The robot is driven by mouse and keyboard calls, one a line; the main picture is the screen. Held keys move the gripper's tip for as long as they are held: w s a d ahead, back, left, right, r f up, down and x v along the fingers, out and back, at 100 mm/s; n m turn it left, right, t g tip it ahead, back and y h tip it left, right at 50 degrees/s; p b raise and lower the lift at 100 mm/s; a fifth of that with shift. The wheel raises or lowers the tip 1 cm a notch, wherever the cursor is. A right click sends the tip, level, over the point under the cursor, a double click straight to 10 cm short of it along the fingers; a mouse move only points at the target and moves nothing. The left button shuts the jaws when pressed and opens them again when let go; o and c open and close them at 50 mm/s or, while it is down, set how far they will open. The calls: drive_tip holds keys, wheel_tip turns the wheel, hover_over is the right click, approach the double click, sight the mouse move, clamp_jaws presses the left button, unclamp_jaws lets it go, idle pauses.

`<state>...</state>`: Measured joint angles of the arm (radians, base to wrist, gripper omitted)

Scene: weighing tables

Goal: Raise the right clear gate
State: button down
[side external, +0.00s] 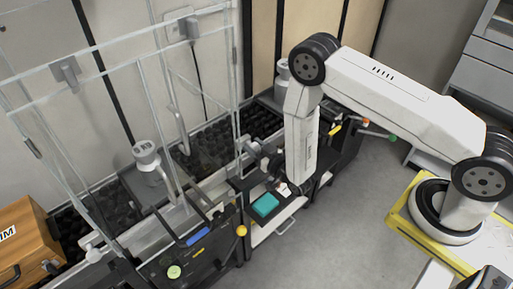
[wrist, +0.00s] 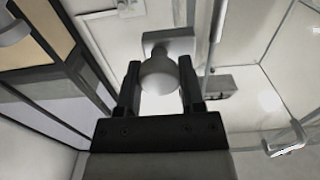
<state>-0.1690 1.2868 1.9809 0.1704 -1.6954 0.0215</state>
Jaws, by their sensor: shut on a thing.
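The right clear gate (side external: 205,95) is a see-through panel with pale edges at the right end of the clear enclosure in the side view. My gripper (side external: 247,148) is at its lower right edge. In the wrist view a pale rounded knob (wrist: 160,80) on a square mount sits between the two dark fingers of my gripper (wrist: 159,66). The fingers are shut on the knob, one at each side. The knob is mostly hidden by my gripper in the side view. How high the gate stands is hard to tell.
A grey-white cylindrical device (side external: 147,152) stands inside the enclosure. A wooden box (side external: 25,245) is at the lower left. A black panel (side external: 195,250) with a yellow knob is in front. A teal block (side external: 265,205) lies on a shelf below my gripper. Open floor is at the right.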

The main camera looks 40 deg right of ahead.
wheel_tip(320, 180, up, 20)
drive_tip(key=shift+f, duration=0.2)
idle(0.6)
drive_tip(key=c, duration=0.5)
unclamp_jaws()
drive_tip(key=shift+s, duration=0.1)
drive_tip(key=s+r, duration=0.4)
drive_tip(key=r, duration=0.3)
drive_tip(key=shift+s, duration=0.4)
idle(0.3)
